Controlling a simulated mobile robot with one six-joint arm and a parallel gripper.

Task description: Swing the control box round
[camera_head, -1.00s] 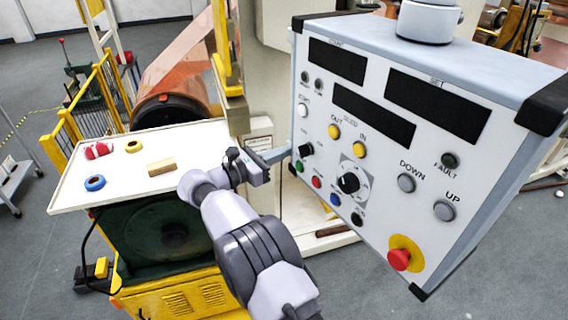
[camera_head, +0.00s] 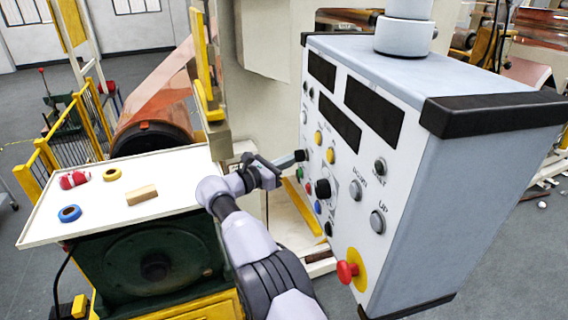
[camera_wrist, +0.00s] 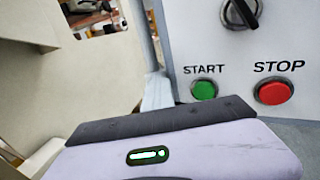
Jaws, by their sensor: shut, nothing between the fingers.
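The control box (camera_head: 470,200) hangs at the right of the head view from a round grey mount (camera_head: 404,37). Its button panel faces left, and its plain grey side faces me. My gripper (camera_head: 292,158) is shut and empty, its fingertips at the panel's left edge beside the black knob. In the wrist view the fingers (camera_wrist: 157,95) lie along the left edge of the panel (camera_wrist: 235,75); I cannot tell if they touch it. The green START button (camera_wrist: 204,90) and red STOP button (camera_wrist: 273,91) show there. The box's back is hidden.
A white-topped table (camera_head: 105,215) at left holds a blue ring (camera_head: 69,213), a yellow ring (camera_head: 112,174), a red item (camera_head: 74,180) and a wooden block (camera_head: 142,195). A copper-coloured roll and yellow railings stand behind. Open grey floor shows at lower right.

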